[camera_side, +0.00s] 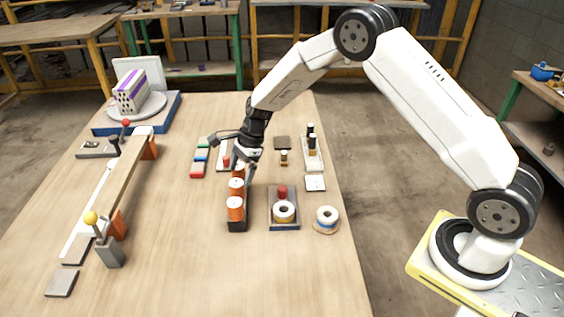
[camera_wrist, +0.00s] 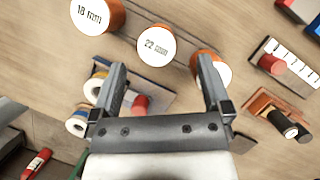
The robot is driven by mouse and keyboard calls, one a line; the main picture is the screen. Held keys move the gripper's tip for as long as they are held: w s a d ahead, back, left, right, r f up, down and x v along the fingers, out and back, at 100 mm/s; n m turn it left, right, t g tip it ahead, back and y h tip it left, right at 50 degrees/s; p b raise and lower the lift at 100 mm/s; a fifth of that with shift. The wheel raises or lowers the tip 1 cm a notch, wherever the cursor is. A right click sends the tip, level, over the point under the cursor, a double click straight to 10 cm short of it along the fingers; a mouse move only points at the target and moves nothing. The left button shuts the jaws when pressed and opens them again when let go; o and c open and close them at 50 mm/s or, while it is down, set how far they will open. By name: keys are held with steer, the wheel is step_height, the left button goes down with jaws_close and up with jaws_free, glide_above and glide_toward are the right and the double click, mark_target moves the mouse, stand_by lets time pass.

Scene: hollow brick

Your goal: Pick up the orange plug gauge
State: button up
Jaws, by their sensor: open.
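Three orange plug gauges with white round tops stand in a row in a dark rack (camera_side: 237,225). The nearest gauge (camera_side: 236,208) and the middle gauge (camera_side: 236,187) show clearly in the side view. The far gauge (camera_side: 238,170) is partly hidden by my gripper (camera_side: 246,162). In the wrist view the tops read 18 mm on one gauge (camera_wrist: 95,16) and 22 mm on another gauge (camera_wrist: 157,45). The third gauge (camera_wrist: 220,72) is partly behind the right finger, its marking hidden. My gripper (camera_wrist: 160,78) is open and empty, above the far end of the row.
A blue tray (camera_side: 283,224) with a ring and a red-topped piece lies right of the rack; another ring (camera_side: 327,215) is beside it. Coloured blocks (camera_side: 200,158) lie left of my gripper. A striped hollow brick (camera_side: 131,92) stands at the back left. Bare table lies left of the rack.

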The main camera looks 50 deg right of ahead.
mark_target(238, 182)
steer(key=shift+a+f, duration=0.1)
steer(key=shift+f, duration=0.1)
steer(key=shift+x, duration=2.45)
steer(key=shift+s, duration=0.1)
jaws_close()
